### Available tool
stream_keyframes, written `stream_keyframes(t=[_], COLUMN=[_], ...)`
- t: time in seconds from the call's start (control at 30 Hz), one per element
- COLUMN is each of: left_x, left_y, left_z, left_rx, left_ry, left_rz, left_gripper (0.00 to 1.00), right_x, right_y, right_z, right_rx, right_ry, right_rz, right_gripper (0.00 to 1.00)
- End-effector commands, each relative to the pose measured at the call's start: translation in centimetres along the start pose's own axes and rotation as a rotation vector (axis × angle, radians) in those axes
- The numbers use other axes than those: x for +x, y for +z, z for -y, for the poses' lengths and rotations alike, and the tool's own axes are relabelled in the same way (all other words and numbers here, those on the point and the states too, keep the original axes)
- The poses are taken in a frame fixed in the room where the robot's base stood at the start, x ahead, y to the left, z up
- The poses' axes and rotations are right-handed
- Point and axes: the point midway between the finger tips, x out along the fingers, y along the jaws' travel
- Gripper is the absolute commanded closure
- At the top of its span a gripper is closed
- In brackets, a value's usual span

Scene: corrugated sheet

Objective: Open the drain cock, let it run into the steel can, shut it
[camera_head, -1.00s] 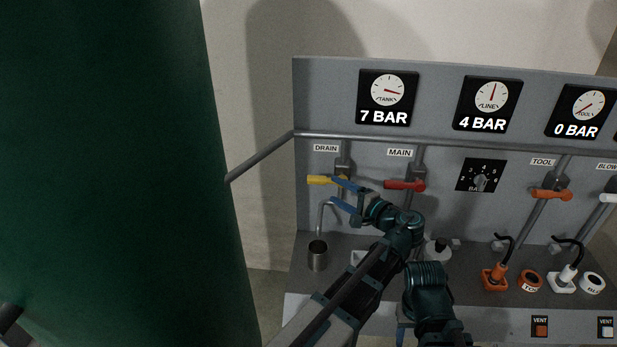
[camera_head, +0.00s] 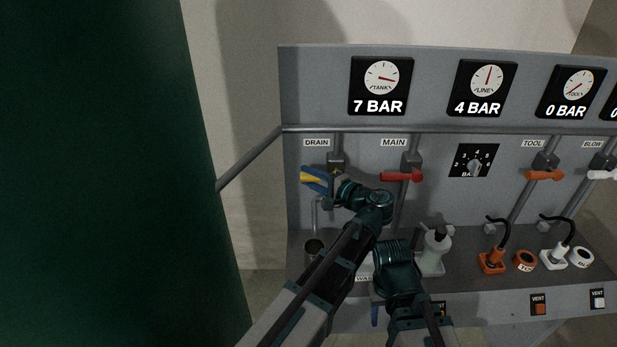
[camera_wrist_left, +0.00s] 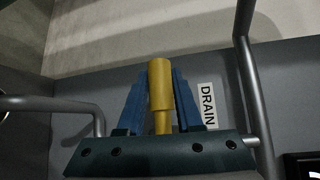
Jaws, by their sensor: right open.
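The yellow drain cock lever (camera_head: 311,178) lies level, pointing left below the DRAIN label; it also shows upright in the left wrist view (camera_wrist_left: 160,82). My left gripper (camera_head: 316,180) has its blue fingers on either side of the lever, close against it, and appears shut on it. The steel can (camera_head: 313,247) stands on the ledge below the bent drain spout (camera_head: 315,215), partly hidden by my left arm. No stream shows at the spout. My right arm is folded low in the middle of the head view; its gripper fingers are hidden there.
The red MAIN lever (camera_head: 402,177) is right of my left gripper. A white bottle (camera_head: 434,252) stands on the ledge beside my right arm. Orange and white plugs (camera_head: 491,262) stand farther right. A rail (camera_head: 250,160) runs at the panel's left. The TANK gauge (camera_head: 381,78) reads 7 BAR.

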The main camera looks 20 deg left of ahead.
Motion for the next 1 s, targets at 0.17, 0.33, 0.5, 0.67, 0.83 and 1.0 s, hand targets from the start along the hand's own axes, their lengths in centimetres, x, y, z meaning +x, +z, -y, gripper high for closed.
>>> stream_keyframes(t=[0.17, 0.33, 0.5, 0.67, 0.83, 1.0], left_x=[0.01, 0.01, 0.00, 0.00, 0.00, -0.01], left_y=[0.01, 0.02, 0.02, 0.02, 0.02, 0.03], left_z=[0.00, 0.00, -0.01, -0.01, -0.01, -0.02], left_rx=[0.000, 0.000, 0.000, 0.000, 0.000, 0.000], left_ry=[0.000, 0.000, 0.000, 0.000, 0.000, 0.000], left_rz=[0.000, 0.000, 0.000, 0.000, 0.000, 0.000], left_gripper=[1.00, 1.00, 1.00, 1.00, 1.00, 1.00], right_x=[0.00, 0.00, 0.00, 0.00, 0.00, 0.00], right_y=[0.00, 0.00, 0.00, 0.00, 0.00, 0.00], right_z=[0.00, 0.00, 0.00, 0.00, 0.00, 0.00], right_rx=[0.000, 0.000, 0.000, 0.000, 0.000, 0.000], right_ry=[0.000, 0.000, 0.000, 0.000, 0.000, 0.000], right_rz=[0.000, 0.000, 0.000, 0.000, 0.000, 0.000], right_gripper=[0.50, 0.50, 0.50, 0.50, 0.50, 0.50])
